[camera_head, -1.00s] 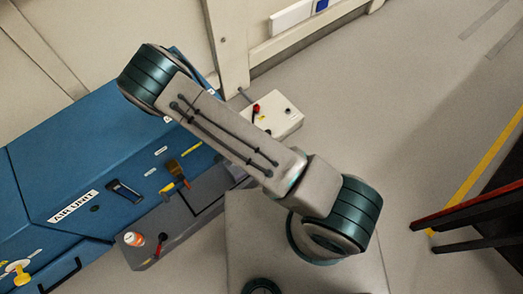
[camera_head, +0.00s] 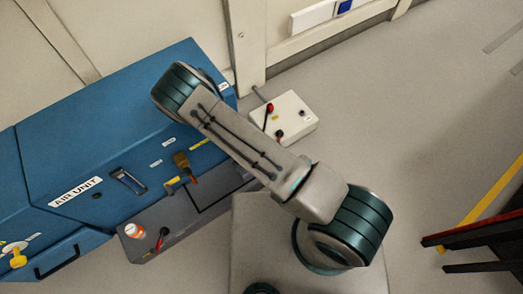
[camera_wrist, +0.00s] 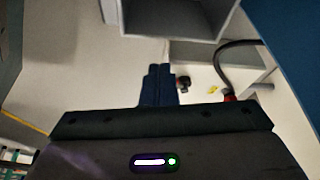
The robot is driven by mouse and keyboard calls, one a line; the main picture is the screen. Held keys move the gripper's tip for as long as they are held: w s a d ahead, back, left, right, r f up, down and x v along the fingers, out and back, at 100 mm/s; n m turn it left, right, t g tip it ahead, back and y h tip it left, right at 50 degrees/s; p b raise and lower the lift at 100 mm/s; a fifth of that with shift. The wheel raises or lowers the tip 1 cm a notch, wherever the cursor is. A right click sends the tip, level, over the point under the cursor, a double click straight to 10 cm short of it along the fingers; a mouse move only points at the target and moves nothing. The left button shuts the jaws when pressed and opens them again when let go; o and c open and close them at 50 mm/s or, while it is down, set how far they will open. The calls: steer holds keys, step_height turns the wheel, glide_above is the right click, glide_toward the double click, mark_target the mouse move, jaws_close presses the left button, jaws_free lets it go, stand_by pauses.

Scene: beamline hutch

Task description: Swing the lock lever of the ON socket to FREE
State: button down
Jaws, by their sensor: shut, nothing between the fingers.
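A pale box (camera_head: 293,112) with a red-ended part (camera_head: 270,107) and a dark lever-like part (camera_head: 279,133) stands on the floor beside the blue air unit. In the wrist view, the pale box (camera_wrist: 197,103) shows beyond my gripper (camera_wrist: 158,70), with a dark knob-like part (camera_wrist: 183,83), a yellow mark (camera_wrist: 213,90) and a dark cable ending in red (camera_wrist: 229,98). My gripper is shut and empty, just left of the knob-like part in the picture; I cannot tell whether they touch. Socket lettering and lever position are unreadable. The head view does not show my fingers.
The blue air unit (camera_head: 100,130) fills the left, with a grey ledge (camera_head: 185,220) holding an orange-and-white jar (camera_head: 134,230) and a red-handled tool (camera_head: 162,237). A brush (camera_head: 183,163) is on its side. A dark red-edged structure (camera_head: 480,235) stands right. Floor between is clear.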

steer(key=w+d+f+b, duration=0.1)
steer(key=w, duration=0.1)
steer(key=w+d+f, duration=0.1)
steer(key=d, duration=0.1)
steer(key=shift+w+d+f+b, duration=0.3)
steer(key=shift+w+f+b, duration=0.05)
steer(key=shift+b, duration=0.05)
